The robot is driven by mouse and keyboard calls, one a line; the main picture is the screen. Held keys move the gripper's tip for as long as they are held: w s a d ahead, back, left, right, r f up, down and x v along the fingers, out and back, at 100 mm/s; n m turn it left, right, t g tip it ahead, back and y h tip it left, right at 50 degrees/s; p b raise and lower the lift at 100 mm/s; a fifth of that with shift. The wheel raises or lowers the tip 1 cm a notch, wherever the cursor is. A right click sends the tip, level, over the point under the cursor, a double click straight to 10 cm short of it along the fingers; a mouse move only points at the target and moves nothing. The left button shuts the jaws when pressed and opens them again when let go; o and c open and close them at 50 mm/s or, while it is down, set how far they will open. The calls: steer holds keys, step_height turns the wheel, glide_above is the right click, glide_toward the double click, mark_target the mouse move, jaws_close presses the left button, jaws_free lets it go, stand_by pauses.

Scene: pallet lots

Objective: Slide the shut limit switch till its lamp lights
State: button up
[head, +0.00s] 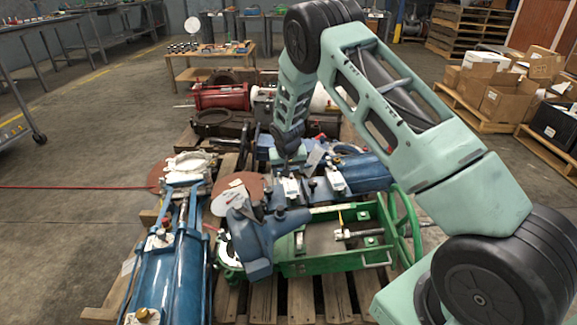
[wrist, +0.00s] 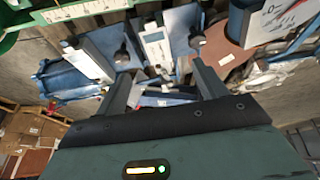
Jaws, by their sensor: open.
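Two pale switch-like blocks with black knobs sit on a blue machine on the pallet; I cannot read which is the shut limit switch. In the wrist view one block (wrist: 156,46) is beyond and between my fingers, and the other block (wrist: 92,54) is to its left. They also seem to show in the head view as a left pale block (head: 291,189) and a right pale block (head: 335,179). My gripper (wrist: 163,76) is open and empty, with its fingers apart. In the head view my gripper (head: 286,152) is just above the blue machine. I cannot make out a lit lamp on either block.
A dial with a red needle (wrist: 281,18) is at the wrist view's upper right. A green frame with a handwheel (head: 330,262) and a blue cylinder (head: 165,275) crowd the pallet front. Boxes (head: 495,100) stand at right. Floor at left is mostly open, crossed by a red line (head: 75,187).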

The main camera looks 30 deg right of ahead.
steer(key=shift+f+b, duration=0.2)
steer(key=shift+b, duration=0.2)
steer(key=shift+w+d+r+b, duration=0.2)
steer(key=shift+w+r+b, duration=0.1)
steer(key=shift+r+b, duration=0.15)
